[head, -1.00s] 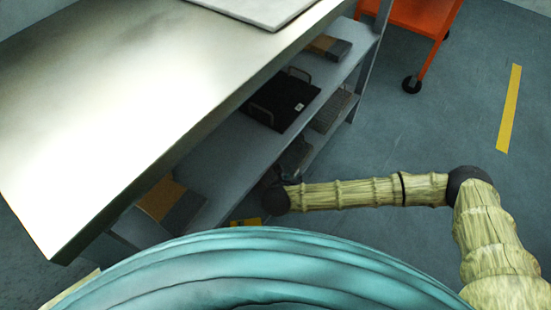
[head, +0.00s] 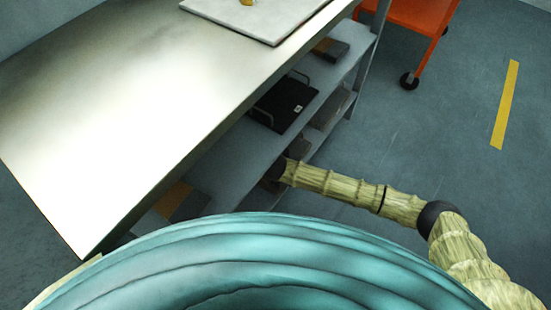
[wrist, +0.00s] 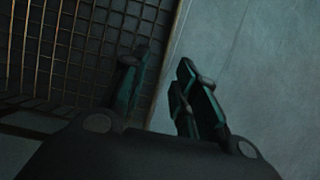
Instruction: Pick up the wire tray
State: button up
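The wire tray (wrist: 95,45) is a dark mesh with brownish wires, filling the upper left of the wrist view. In the head view a grey mesh tray (head: 333,108) shows partly on the lower shelf, under the shelf above. My gripper (wrist: 160,85) is open, its two dark green fingers apart. The left finger lies over the mesh and the right finger is outside, over a plain grey surface. The tray's right edge runs between them. I cannot tell whether either finger touches it. In the head view my gripper is hidden under the bench.
A black tray with handles (head: 283,104) lies on the shelf above. The metal bench top (head: 120,120) overhangs the shelves, with a pale board (head: 255,18) on it. Boxes (head: 330,48) stand on the shelf. An orange cart (head: 415,15) is at the back right. Floor on the right is clear.

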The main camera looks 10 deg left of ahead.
jog(key=w+d, duration=0.1)
jog(key=w, duration=0.2)
jog(key=w+d+b, duration=0.1)
jog(key=w, duration=0.2)
jog(key=w+d, duration=0.1)
jog(key=w, duration=0.1)
jog(key=shift+w+d, duration=0.1)
jog(key=shift+w, duration=0.3)
jog(key=shift+w+f+b, duration=0.3)
jog(key=shift+f+b, duration=0.05)
jog(key=shift+f, duration=0.2)
grip_shut()
